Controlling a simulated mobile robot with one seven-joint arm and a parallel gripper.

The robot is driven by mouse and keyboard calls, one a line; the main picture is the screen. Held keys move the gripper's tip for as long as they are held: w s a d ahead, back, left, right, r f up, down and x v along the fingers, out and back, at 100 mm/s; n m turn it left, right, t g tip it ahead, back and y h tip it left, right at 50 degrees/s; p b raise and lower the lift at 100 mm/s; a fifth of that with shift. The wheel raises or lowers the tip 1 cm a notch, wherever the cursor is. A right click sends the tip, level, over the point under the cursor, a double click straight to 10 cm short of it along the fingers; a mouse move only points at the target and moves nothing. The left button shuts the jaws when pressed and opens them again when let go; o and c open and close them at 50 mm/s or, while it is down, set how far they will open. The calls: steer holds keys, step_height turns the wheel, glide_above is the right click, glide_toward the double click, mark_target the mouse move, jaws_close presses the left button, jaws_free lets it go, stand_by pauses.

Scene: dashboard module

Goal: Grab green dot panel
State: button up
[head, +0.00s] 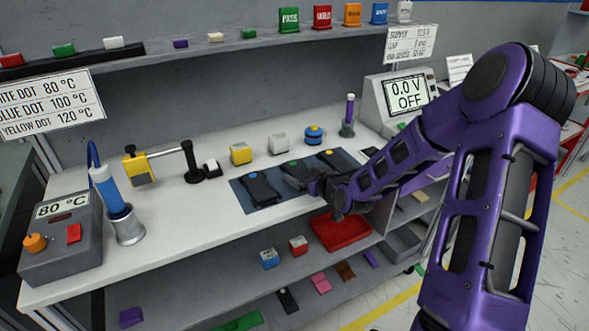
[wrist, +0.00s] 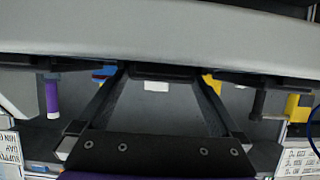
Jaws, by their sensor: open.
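In the head view, several dark panels lie on a dark blue mat (head: 240,192) on the white bench.
Behind the mat stand a yellow block (head: 240,153), a white block (head: 278,143) and a blue-and-yellow button (head: 313,134). A soldering station (head: 62,240) is at left, a meter (head: 400,100) at right. A red tray (head: 340,232) sits on the shelf below.

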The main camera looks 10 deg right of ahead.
steer(key=shift+c, duration=1)
steer(key=c, duration=1.2)
